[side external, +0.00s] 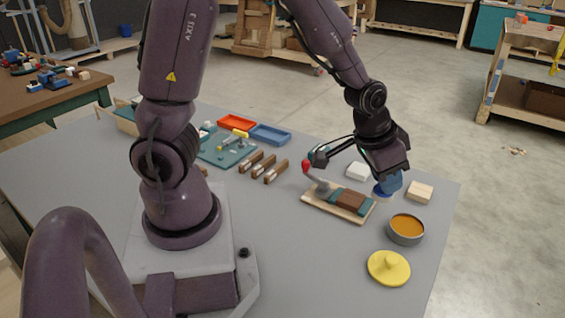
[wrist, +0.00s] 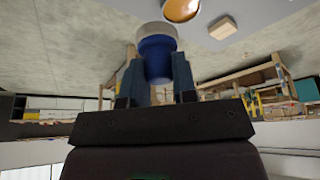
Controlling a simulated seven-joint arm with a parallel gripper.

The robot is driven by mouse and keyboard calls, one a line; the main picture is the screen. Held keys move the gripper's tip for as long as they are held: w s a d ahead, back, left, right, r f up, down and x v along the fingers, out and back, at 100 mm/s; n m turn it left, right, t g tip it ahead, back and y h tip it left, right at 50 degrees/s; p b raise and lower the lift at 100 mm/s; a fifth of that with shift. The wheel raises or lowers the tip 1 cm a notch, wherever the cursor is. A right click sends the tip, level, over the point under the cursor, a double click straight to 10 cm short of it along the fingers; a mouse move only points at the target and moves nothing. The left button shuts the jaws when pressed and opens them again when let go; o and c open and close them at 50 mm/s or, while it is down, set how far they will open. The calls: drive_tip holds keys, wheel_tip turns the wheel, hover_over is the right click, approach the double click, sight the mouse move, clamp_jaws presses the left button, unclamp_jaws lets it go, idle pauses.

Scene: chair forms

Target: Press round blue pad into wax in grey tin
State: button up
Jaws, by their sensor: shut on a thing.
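The round blue pad (side external: 388,184) is under my gripper (side external: 388,172) in the side external view. In the wrist view the blue pad (wrist: 157,57) sits between the two fingers of my gripper (wrist: 157,80), which are shut on it; its far end has a pale grey-white band. The grey tin (side external: 406,235) with orange-brown wax (side external: 407,226) stands on the table, nearer the camera than the pad and apart from it. Part of the wax (wrist: 182,9) shows at the top edge of the wrist view.
A yellow round lid with a knob (side external: 389,267) lies in front of the tin. A wooden block (side external: 420,191) and a white block (side external: 358,171) are near the pad. A clamp board (side external: 338,201) lies left of the tin. Wooden-handled tools (side external: 264,166), an orange tray (side external: 237,123) and a blue tray (side external: 270,135) lie further back.

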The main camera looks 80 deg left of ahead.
idle(0.3)
drive_tip(key=shift+s+d+f, duration=0.1)
drive_tip(key=shift+f, duration=0.2)
drive_tip(key=x, duration=0.3)
drive_tip(key=shift+w+a+f, duration=0.15)
drive_tip(key=shift+w+a, duration=0.05)
drive_tip(key=shift+a, duration=0.15)
drive_tip(key=shift+w+a+f+n+g+y, duration=0.25)
drive_tip(key=shift+w+a+f+n+y, duration=0.3)
drive_tip(key=shift+w+f+n, duration=1.05)
drive_tip(key=shift+w+a+f+n+g+y, duration=0.2)
drive_tip(key=shift+w+a+f+n+y, duration=0.35)
drive_tip(key=shift+w+f+n, duration=1.05)
drive_tip(key=shift+w+a+f+n+g+y, duration=0.25)
drive_tip(key=shift+w+a+f+n+y, duration=0.3)
drive_tip(key=shift+w+f+n, duration=1.05)
drive_tip(key=shift+w+f+m, duration=0.2)
drive_tip(key=shift+f+m, duration=0.1)
drive_tip(key=shift+f, duration=0.55)
